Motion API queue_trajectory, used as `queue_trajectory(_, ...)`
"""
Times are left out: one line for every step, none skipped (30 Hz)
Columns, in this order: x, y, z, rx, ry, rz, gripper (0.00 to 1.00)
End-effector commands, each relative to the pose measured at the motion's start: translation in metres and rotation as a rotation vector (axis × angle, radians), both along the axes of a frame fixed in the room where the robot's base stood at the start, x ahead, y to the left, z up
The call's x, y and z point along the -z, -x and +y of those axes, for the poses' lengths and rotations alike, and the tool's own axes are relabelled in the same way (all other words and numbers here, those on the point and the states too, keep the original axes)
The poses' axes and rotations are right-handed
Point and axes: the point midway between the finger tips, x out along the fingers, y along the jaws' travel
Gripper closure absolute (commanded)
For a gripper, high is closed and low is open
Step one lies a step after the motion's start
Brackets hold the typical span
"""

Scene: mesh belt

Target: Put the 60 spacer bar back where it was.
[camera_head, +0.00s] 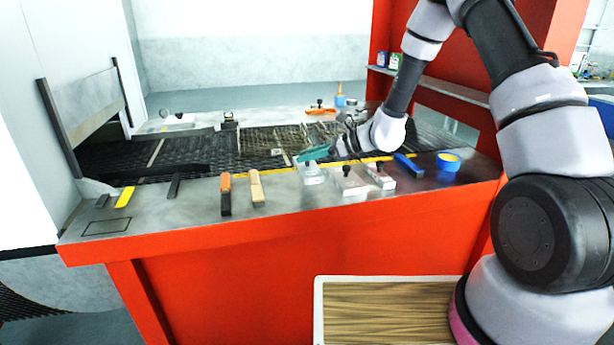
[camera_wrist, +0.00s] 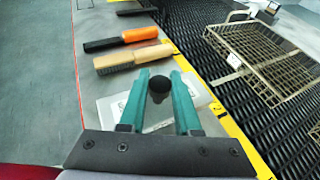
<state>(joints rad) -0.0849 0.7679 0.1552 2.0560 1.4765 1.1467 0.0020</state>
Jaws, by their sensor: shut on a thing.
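My gripper (camera_head: 312,154), with teal fingers, is over the front counter and also shows in the wrist view (camera_wrist: 159,78). It is shut on the black knob of a pale metal block (camera_head: 311,174), which shows under the fingers in the wrist view (camera_wrist: 112,107). Its number is not readable, so I cannot tell whether it is the 60 spacer bar. I cannot tell whether it touches the counter. Two similar knobbed blocks, a larger one (camera_head: 349,183) and a smaller one (camera_head: 381,176), stand to its right.
An orange-handled brush (camera_head: 226,194) and a wooden brush (camera_head: 257,188) lie left of the block. A dark outlined rectangle (camera_head: 107,226) marks the counter's left end. A wire basket (camera_wrist: 270,60) sits on the mesh belt.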

Motion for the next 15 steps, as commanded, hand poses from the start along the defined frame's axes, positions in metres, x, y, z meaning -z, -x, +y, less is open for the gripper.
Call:
queue_trajectory(0.004, 0.000, 0.000, 0.000, -0.001, 0.000, 1.00)
queue_trajectory(0.006, 0.000, 0.000, 0.000, -0.001, -0.001, 1.00)
queue_trajectory(0.009, -0.001, 0.000, 0.001, -0.002, -0.001, 1.00)
queue_trajectory(0.011, -0.001, 0.000, 0.001, -0.002, -0.001, 1.00)
queue_trajectory(0.013, -0.001, 0.000, 0.001, -0.002, -0.001, 1.00)
queue_trajectory(0.017, -0.001, 0.000, 0.001, -0.001, 0.000, 1.00)
queue_trajectory(0.021, 0.000, 0.000, 0.001, -0.001, 0.000, 1.00)
queue_trajectory(0.026, 0.000, 0.000, 0.002, -0.001, 0.001, 1.00)
queue_trajectory(0.033, 0.000, 0.000, 0.001, -0.001, 0.002, 1.00)
queue_trajectory(0.038, 0.000, 0.000, 0.001, 0.000, 0.002, 1.00)
queue_trajectory(0.042, 0.000, 0.000, 0.001, 0.000, 0.002, 1.00)
queue_trajectory(0.047, 0.000, 0.000, 0.001, -0.001, 0.002, 1.00)
queue_trajectory(0.049, 0.000, 0.000, 0.000, -0.001, 0.001, 1.00)
queue_trajectory(0.050, 0.000, 0.000, 0.000, -0.001, 0.000, 1.00)
queue_trajectory(0.050, 0.000, 0.000, 0.000, -0.001, -0.002, 1.00)
